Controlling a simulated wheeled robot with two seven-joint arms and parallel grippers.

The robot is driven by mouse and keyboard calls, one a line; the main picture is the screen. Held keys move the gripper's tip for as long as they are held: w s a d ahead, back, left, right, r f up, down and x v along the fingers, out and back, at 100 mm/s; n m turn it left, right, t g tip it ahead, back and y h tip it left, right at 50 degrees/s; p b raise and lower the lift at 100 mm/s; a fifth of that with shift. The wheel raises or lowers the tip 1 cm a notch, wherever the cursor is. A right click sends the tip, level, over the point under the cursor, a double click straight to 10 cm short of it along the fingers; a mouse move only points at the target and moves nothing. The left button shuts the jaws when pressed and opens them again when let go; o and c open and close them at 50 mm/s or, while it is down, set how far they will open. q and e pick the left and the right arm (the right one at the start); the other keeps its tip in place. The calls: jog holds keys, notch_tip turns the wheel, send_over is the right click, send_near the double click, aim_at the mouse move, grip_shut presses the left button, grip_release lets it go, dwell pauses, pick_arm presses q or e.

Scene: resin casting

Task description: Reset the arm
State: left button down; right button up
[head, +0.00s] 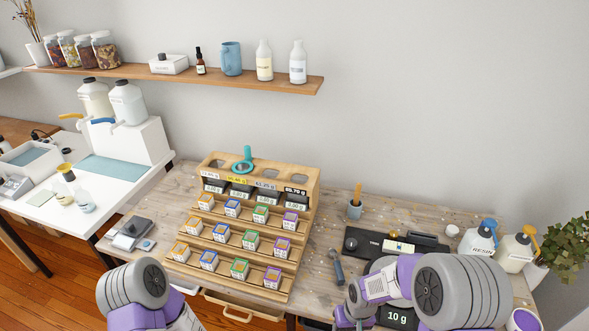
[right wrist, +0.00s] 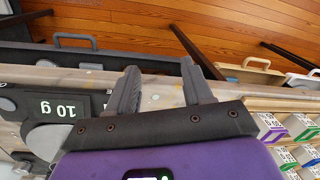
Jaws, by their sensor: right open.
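My right arm (head: 440,285) reaches in from the lower right of the head view, bent over the front right of the workbench. My right gripper (right wrist: 160,82) shows in the right wrist view with its two grey fingers apart and nothing between them. It is near the bench's front edge, beside a dark device with a "10 g" display (right wrist: 62,108). My left arm (head: 140,290) shows only as a grey and purple link at the lower left of the head view. My left gripper is out of view.
A stepped wooden rack (head: 215,235) holds several small coloured boxes, with a teal tool (head: 243,161) on top. A hammer (head: 336,266), a dark tray (head: 425,242) and white bottles (head: 515,252) stand around the right arm. Drawer handles (right wrist: 75,38) line the bench front.

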jog(key=s+a+f+m+y, duration=0.1)
jog(key=s+a+f, duration=0.1)
jog(key=s+f, duration=0.4)
jog(key=s+a+f+m+y, duration=0.2)
jog(key=s+f, duration=0.4)
jog(key=s, duration=0.1)
jog(key=shift+a+f+t, duration=0.15)
jog(key=shift+a+t, duration=0.1)
jog(key=shift+t, duration=0.05)
